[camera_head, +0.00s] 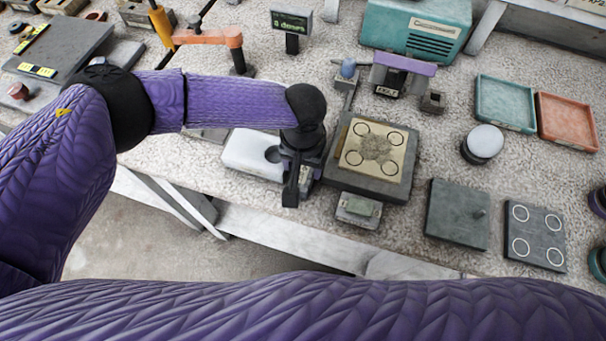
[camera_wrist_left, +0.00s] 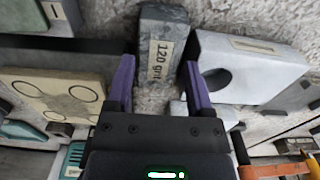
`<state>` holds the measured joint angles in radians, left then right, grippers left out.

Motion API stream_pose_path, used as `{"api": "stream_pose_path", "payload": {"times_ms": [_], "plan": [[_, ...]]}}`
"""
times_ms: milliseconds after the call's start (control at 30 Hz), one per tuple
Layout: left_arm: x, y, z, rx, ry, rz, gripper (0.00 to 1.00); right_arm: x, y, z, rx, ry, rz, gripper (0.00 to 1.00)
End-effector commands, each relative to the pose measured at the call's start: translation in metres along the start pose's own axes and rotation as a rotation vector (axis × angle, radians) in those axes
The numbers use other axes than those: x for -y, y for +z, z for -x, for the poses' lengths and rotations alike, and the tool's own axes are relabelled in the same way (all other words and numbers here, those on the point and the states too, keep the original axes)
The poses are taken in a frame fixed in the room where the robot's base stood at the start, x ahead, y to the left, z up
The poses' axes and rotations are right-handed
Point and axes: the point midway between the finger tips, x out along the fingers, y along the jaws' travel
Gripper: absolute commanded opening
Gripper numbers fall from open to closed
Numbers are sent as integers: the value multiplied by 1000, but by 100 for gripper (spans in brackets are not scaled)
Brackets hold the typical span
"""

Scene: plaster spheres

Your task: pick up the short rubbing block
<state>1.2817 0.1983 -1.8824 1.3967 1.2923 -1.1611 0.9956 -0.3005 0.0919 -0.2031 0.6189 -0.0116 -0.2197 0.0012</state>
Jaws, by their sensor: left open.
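A short grey block (camera_wrist_left: 172,28) with a "120 grit" label lies on the speckled worktop in the left wrist view. My left gripper (camera_wrist_left: 159,80) is open, with its purple fingers apart and the block showing between and beyond their tips. I see no contact with the block. In the head view my left gripper (camera_head: 297,188) points down between a white block and a dark slab; it mostly hides the grey block there. My right gripper is not in view.
The white block with a round hollow (camera_head: 245,153) stands close on the left. The dark slab with a tan ringed plate (camera_head: 353,153) is close on the right. A small tray (camera_head: 358,211) sits at the table's front edge.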

Motion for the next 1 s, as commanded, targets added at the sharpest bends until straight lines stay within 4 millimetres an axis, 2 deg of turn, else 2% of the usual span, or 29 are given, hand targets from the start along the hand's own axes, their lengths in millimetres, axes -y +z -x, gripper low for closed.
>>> {"api": "stream_pose_path", "payload": {"times_ms": [33,100,300,600,633,900,1000], "plan": [[0,0,-10,1,0,1,68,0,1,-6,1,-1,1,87],[0,0,-15,0,0,1,68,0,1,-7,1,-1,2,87],[0,0,-13,-1,1,1,68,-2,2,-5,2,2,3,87],[0,0,-13,-1,1,0,4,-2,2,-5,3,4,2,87],[0,0,-13,-1,1,0,0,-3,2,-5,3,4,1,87],[0,-1,-12,-2,1,0,0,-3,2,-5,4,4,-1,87],[0,-1,0,-3,3,0,0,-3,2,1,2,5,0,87]]}}
